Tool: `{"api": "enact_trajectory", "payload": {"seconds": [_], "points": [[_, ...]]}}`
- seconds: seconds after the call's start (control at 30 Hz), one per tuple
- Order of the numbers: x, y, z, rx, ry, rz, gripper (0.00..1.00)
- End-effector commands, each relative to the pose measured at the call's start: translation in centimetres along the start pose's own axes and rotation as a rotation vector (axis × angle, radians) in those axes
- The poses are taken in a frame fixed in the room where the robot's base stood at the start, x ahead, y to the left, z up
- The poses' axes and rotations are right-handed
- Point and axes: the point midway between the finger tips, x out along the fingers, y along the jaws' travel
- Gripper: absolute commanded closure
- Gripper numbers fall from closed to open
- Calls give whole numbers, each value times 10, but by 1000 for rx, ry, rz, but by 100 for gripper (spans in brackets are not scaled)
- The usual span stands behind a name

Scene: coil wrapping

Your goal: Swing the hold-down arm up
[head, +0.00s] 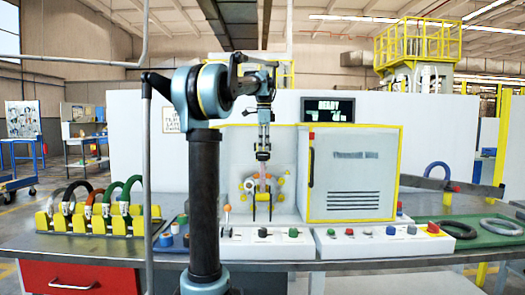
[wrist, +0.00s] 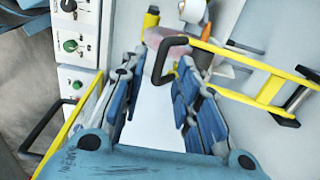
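The hold-down arm appears to be the yellow bar frame (wrist: 235,62) in the wrist view, running from upper middle to the right, with a black looped handle (wrist: 166,50) at its near end. My gripper (wrist: 158,68) is open, its blue fingers apart. The black handle lies at the fingertips, across the gap; I cannot tell whether a finger touches it. In the head view my gripper (head: 263,152) points down in front of the wrapping head (head: 264,186), which has orange knobs and yellow parts. The hold-down arm is too small to make out clearly there.
A yellow-framed cabinet (head: 352,172) stands right of the wrapping head. Control panels with knobs (head: 385,240) line the bench front.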

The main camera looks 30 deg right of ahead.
Motion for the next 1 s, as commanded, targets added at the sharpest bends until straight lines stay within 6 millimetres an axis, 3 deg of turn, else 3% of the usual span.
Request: {"api": "enact_trajectory", "payload": {"seconds": [0.2, 0.47, 0.5, 0.63, 1.0], "points": [[13, 0, 0, 0, 0, 0, 71], [14, 0, 0, 0, 0, 0, 71], [14, 0, 0, 0, 0, 0, 73], [14, 0, 0, 1, 0, 0, 100], [10, 0, -1, 3, 0, 0, 100]]}}
